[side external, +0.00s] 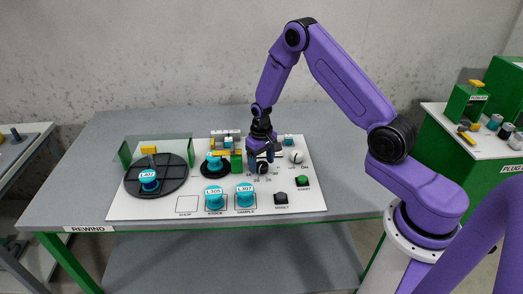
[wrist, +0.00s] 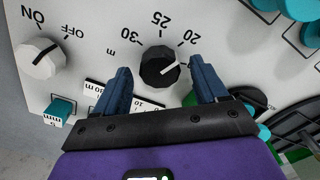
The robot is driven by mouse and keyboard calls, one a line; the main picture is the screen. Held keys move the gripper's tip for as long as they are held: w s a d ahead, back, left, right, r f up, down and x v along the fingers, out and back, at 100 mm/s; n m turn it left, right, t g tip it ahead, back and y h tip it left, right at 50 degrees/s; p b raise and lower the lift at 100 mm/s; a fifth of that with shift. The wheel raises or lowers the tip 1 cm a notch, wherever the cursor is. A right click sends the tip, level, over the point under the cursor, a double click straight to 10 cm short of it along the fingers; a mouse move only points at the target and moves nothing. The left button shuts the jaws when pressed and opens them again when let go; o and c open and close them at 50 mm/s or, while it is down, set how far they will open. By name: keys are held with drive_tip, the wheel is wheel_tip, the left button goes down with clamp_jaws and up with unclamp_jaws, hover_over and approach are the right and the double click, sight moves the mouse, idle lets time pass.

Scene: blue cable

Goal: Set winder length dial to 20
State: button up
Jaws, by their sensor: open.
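The length dial (wrist: 160,68) is a round black knob with a white pointer line, on the white panel. In the wrist view its pointer aims right and slightly up, below the printed 20, toward my right finger. Labels 20, 25 and 30 show around it; my right finger may cover other marks. My gripper (wrist: 160,65) is open, its two blue fingers on either side of the dial with visible gaps. In the side view the dial (side external: 262,168) sits just under my gripper (side external: 261,155).
A white ON/OFF knob (wrist: 39,59) is left of the dial in the wrist view. In the side view, a green button (side external: 301,180), a black button (side external: 281,199), teal spools (side external: 245,196) and a black turntable (side external: 170,183) share the panel. Bare grey table (side external: 350,190) lies right.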

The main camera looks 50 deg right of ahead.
sight(261, 164)
wheel_tip(261, 164, up, 17)
drive_tip(key=shift+r, duration=0.15)
idle(0.4)
drive_tip(key=shift+a, duration=0.1)
drive_tip(key=s+a+r+n, duration=0.5)
drive_tip(key=s+a+n, duration=0.2)
drive_tip(key=s+a, duration=0.6)
drive_tip(key=s+d+r+n, duration=0.1)
drive_tip(key=s+n, duration=0.6)
drive_tip(key=s, duration=1.4)
drive_tip(key=shift+d+r, duration=0.15)
drive_tip(key=shift+d, duration=0.1)
idle(0.3)
